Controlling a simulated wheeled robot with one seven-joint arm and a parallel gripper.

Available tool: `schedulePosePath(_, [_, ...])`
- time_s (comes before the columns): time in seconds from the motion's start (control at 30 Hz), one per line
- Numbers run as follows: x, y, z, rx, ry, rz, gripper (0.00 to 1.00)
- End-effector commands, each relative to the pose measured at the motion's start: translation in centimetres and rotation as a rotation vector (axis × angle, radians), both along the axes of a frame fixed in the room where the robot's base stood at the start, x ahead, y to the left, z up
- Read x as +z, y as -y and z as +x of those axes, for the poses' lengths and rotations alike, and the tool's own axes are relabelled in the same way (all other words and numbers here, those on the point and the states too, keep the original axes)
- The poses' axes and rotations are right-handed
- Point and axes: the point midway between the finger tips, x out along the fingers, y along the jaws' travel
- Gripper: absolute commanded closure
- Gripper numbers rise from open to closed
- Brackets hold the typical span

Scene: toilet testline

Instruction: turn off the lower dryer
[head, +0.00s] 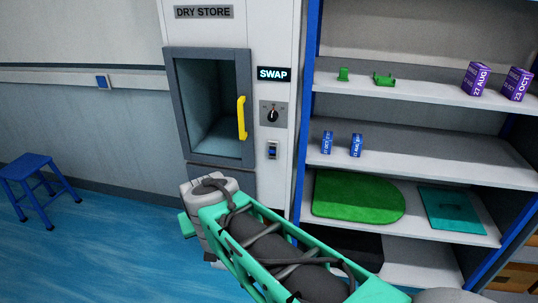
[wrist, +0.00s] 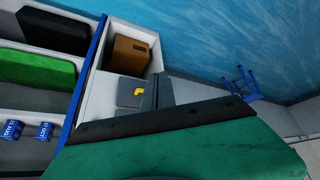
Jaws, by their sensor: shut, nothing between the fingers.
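A dryer cabinet labelled DRY STORE (head: 204,12) stands left of the shelves in the head view, with a dark-framed chamber (head: 208,105) and a yellow handle (head: 241,117). Right of it are a dark rotary knob (head: 272,116) on a grey plate and a small blue-lit switch (head: 272,150) below. A grey panel (head: 235,180) under the chamber is partly hidden by my arm; I cannot tell which control belongs to the lower dryer. In the wrist view my gripper (wrist: 165,120) shows as a dark edge on a green body, shut and empty. It touches no control that I can see.
A blue-framed shelf unit (head: 306,110) stands right of the cabinet, holding small blue boxes (head: 327,142), purple boxes (head: 476,78) and a green board (head: 355,197). A blue stool (head: 28,172) stands at left. The blue floor (head: 110,240) between is clear. A cardboard box (wrist: 131,50) shows in the wrist view.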

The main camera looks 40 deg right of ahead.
Motion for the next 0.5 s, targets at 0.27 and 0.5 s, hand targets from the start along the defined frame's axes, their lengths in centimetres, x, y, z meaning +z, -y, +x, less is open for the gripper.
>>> schedulePosePath(0.27, [0.9,23.9,12.3,-0.549,0.607,-0.345,1.0])
schedulePosePath(0.5, [3.9,29.2,13.0,-0.615,0.781,-0.487,1.0])
